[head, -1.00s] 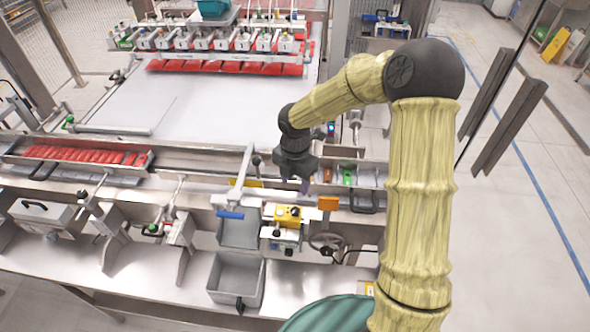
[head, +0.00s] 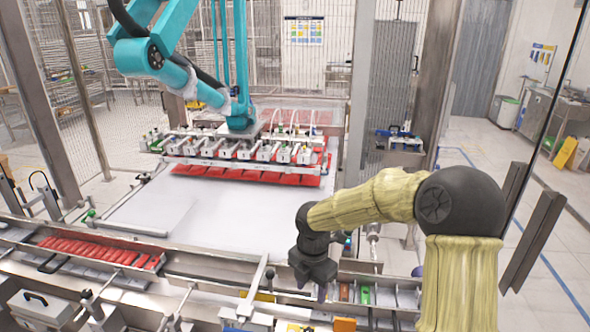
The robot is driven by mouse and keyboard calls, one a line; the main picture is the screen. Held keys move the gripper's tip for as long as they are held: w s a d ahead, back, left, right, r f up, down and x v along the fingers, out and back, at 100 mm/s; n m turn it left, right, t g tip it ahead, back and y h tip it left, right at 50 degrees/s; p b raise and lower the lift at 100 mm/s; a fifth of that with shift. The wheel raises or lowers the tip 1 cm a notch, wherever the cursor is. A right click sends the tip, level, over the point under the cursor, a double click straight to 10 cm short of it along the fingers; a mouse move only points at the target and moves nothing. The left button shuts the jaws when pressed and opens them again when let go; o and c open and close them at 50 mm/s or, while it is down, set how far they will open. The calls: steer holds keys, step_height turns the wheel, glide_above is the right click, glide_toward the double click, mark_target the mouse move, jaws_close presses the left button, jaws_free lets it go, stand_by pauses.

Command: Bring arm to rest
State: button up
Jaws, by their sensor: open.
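My arm shows at the right in the head view, in a ribbed yellow cover with a black elbow. It bends at the elbow and reaches left. My gripper (head: 322,291) hangs from the black wrist, pointing down over the metal rail at the front of the machine. It is small and partly dark against the rail, and I see nothing held in it. An orange block (head: 344,324) is below it and a little to the right.
A teal robot arm (head: 178,75) carries a picker head (head: 240,150) over red packs behind the white table (head: 235,215). A tray of red packs (head: 95,252) is at left. Green and red switches (head: 365,294) sit close right of my gripper.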

steer(key=s+d+f+m+t+b, duration=0.1)
steer(key=s+d+m, duration=0.4)
steer(key=m, duration=0.8)
steer(key=s+d+f+m+t+b, duration=0.1)
steer(key=s+d+m+b, duration=0.2)
steer(key=s+m, duration=0.8)
steer(key=d+m, duration=0.2)
steer(key=m, duration=0.1)
steer(key=shift+s+t, duration=0.15)
steer(key=shift+t, duration=0.15)
